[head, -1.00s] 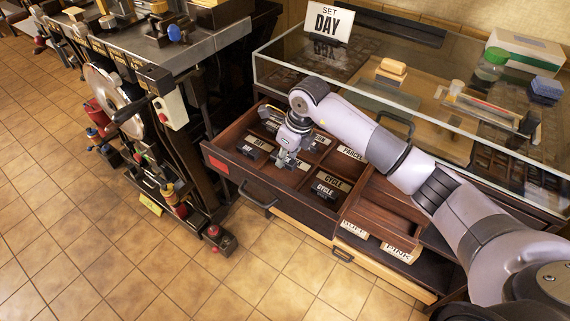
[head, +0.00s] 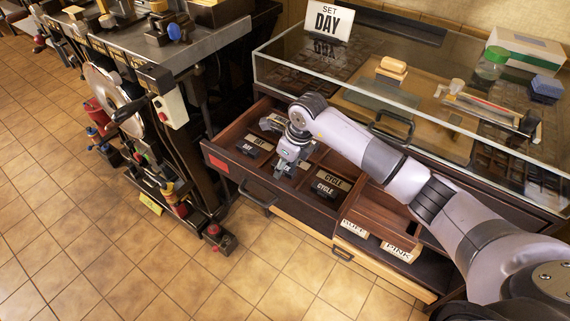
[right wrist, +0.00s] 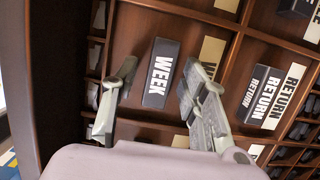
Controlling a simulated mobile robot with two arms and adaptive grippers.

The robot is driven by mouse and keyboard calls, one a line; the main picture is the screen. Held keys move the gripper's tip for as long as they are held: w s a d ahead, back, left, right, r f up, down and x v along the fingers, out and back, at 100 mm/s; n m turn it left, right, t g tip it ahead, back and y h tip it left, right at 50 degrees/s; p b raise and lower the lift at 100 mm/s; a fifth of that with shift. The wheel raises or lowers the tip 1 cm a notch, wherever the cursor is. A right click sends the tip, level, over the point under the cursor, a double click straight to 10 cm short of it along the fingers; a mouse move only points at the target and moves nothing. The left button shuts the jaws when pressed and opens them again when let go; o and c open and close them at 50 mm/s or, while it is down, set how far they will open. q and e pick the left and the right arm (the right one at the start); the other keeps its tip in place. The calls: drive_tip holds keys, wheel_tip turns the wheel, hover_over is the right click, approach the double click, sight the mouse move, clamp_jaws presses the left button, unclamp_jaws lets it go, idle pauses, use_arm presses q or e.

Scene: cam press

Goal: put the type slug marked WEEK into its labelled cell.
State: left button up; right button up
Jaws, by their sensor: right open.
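The WEEK slug (right wrist: 160,76), a dark block with a white-lettered face, lies in a brown drawer cell in the right wrist view. My right gripper (right wrist: 156,80) is open, with one finger on each side of the slug and small gaps visible. Whether the slug is lifted off the cell floor I cannot tell. A pale label plate (right wrist: 211,52) lies beside it, its text mostly hidden by the right finger. In the head view my right gripper (head: 287,167) reaches down into the open type drawer (head: 222,161) and largely hides the slug. My left gripper is out of view.
Wooden dividers separate the cells. A RETURN slug (right wrist: 257,92) lies in the cell to the right in the wrist view. DAY (head: 250,151) and CYCLE (head: 324,191) slugs lie either side of the gripper. A glass-topped cabinet (head: 400,98) stands behind the drawer.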

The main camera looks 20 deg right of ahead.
drive_tip(key=shift+r, duration=0.1)
drive_tip(key=shift+r, duration=0.25)
drive_tip(key=v, duration=1.1)
drive_tip(key=shift+r, duration=0.3)
